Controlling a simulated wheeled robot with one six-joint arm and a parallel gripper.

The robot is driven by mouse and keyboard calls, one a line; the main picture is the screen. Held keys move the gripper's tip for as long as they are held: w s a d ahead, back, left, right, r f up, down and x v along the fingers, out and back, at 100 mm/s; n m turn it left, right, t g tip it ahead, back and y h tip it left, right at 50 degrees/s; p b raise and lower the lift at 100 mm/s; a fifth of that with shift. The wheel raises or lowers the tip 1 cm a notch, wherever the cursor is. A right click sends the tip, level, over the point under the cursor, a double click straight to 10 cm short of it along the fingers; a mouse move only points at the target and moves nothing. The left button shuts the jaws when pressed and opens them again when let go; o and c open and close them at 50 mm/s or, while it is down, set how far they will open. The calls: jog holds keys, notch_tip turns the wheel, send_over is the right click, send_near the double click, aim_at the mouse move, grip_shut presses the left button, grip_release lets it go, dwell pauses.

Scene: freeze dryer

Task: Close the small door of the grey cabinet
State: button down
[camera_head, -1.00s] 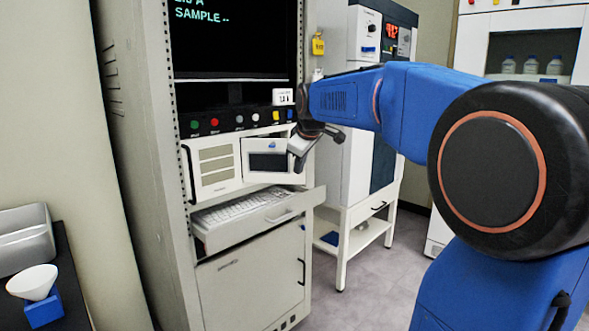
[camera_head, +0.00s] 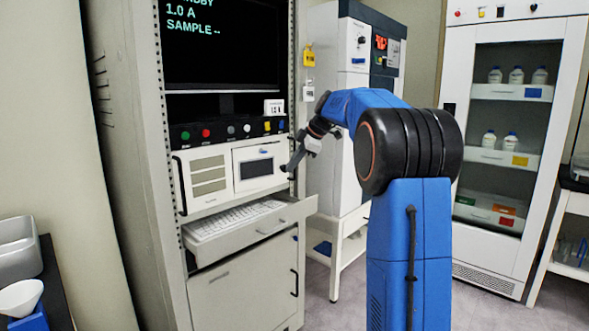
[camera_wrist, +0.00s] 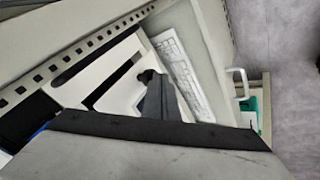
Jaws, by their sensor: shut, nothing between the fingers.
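The grey cabinet (camera_head: 130,150) is a tall rack on the left in the head view. Its small door (camera_head: 260,153) is a white panel with a dark window and a small blue mark, right of a vented white panel. The door looks about flush with the cabinet front; a slight gap cannot be ruled out. My gripper (camera_head: 287,168) is shut and empty at the door's right edge; contact cannot be told. In the wrist view, my dark gripper (camera_wrist: 152,80) shows against the white panel front, and its body hides much of the cabinet.
Below the door, a keyboard drawer (camera_head: 265,226) is pulled out, with a white keyboard (camera_head: 235,218) in it. A white machine (camera_head: 335,120) on a stand is to the right. A glass-fronted cupboard (camera_head: 460,150) with bottles stands farther right. Grey floor (camera_wrist: 285,60) is clear.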

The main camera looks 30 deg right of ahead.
jog(key=shift+w+d+r+n+g+y, duration=0.1)
jog(key=shift+w+n+g+y, duration=0.15)
jog(key=shift+w+n, duration=0.65)
jog(key=shift+w+d+n+g+y, duration=0.15)
jog(key=shift+w+n+y, duration=0.25)
jog(key=shift+w, duration=1)
jog(key=shift+w+a+r, duration=0.1)
jog(key=shift+a+r, duration=0.05)
